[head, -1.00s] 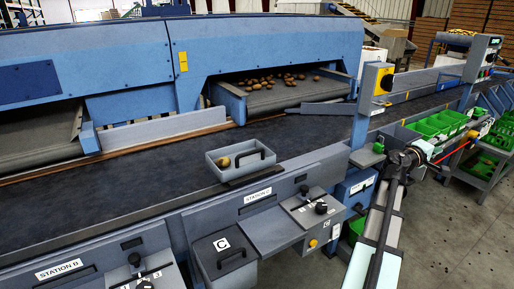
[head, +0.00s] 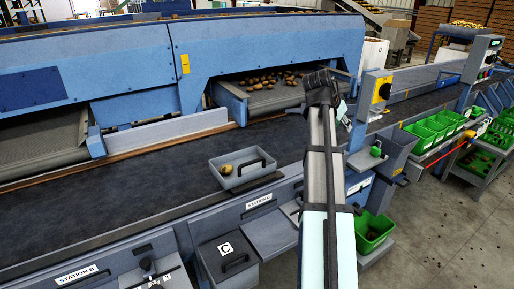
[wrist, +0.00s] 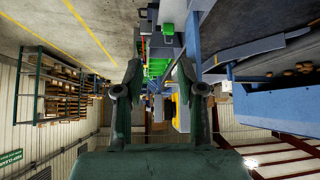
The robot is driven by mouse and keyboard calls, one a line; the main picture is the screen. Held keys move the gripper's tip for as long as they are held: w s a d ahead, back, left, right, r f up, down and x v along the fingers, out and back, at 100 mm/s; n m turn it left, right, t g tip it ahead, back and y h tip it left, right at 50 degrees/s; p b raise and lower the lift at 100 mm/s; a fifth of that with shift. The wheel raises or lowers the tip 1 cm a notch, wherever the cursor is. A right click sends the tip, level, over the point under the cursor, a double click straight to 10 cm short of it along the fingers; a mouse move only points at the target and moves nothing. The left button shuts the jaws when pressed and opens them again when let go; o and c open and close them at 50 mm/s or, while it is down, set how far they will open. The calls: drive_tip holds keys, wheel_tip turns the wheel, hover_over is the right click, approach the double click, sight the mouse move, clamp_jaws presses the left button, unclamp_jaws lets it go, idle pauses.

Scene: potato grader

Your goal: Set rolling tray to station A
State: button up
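The rolling tray (head: 222,181) is a small grey open box with a dark handle and a potato (head: 227,169) inside. It rests on the near edge of the dark conveyor belt, above the label reading Station C (head: 258,199). The label Station B (head: 81,275) is at the lower left. No Station A label is readable. My gripper (head: 321,78) is raised to the right of the tray and well apart from it, in front of the far machine. In the wrist view my gripper (wrist: 160,75) has its two fingers spread with nothing between them; the tray is not visible there.
A yellow switch box on a grey post (head: 376,90) stands right of my arm. Green bins (head: 432,127) line the right side. A lidded box marked C (head: 228,262) and control panels sit along the front. The belt (head: 110,200) left of the tray is clear.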

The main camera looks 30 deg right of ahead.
drive_tip(key=w+a+r+m+t+y+p, duration=0.1)
drive_tip(key=w+a+y, duration=0.15)
drive_tip(key=a, duration=0.45)
drive_tip(key=w+a+r+y+p, duration=0.1)
drive_tip(key=w+a+r+y, duration=0.1)
drive_tip(key=w+a, duration=0.35)
drive_tip(key=y+p, duration=0.2)
drive_tip(key=y, duration=0.2)
approach(254, 162)
drive_tip(key=shift+h, duration=0.25)
drive_tip(key=f+p, duration=0.1)
drive_tip(key=f, duration=0.1)
drive_tip(key=w+f+p, duration=0.1)
drive_tip(key=f, duration=0.2)
drive_tip(key=w+f+p, duration=0.1)
drive_tip(key=f, duration=0.2)
drive_tip(key=shift+a, duration=0.25)
clamp_jaws()
